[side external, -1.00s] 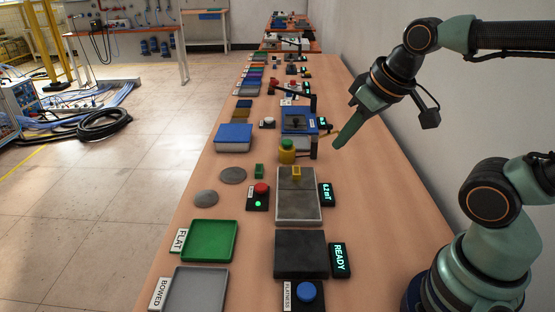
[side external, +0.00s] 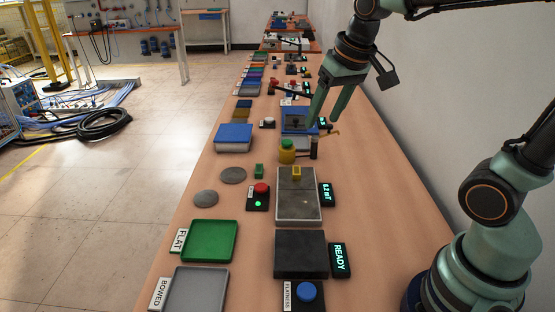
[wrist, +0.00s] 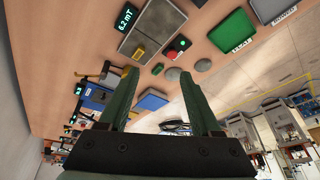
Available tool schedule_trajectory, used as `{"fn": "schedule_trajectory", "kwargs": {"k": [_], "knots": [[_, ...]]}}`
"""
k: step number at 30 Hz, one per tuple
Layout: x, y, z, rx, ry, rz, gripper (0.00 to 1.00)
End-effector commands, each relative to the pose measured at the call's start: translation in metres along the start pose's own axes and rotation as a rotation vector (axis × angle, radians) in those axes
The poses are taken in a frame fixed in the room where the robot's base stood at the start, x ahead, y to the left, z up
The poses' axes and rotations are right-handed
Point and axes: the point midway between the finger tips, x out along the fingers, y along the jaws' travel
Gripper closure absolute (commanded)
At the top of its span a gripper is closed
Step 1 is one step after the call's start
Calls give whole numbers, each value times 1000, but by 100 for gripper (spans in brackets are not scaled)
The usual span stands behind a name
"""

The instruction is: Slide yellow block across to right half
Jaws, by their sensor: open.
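My gripper (side external: 324,119) is open and empty, raised above the bench beyond the plate, near the blue-topped device. In the wrist view its two green fingers (wrist: 158,73) are spread apart, and the block lies beyond the left fingertip, not between the fingers.
A yellow-green knob (side external: 287,150) and a dark post (side external: 314,148) stand just behind the plate. A "6.2 mT" display (side external: 327,194) is at its right, a red button box (side external: 259,195) at its left. Bare bench lies along the right side.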

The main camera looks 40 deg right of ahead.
Motion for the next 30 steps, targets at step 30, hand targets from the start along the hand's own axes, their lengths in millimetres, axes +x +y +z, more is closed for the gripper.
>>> {"fn": "schedule_trajectory", "kwargs": {"k": [30], "knots": [[156,63,-118,534,-312,143,35]]}}
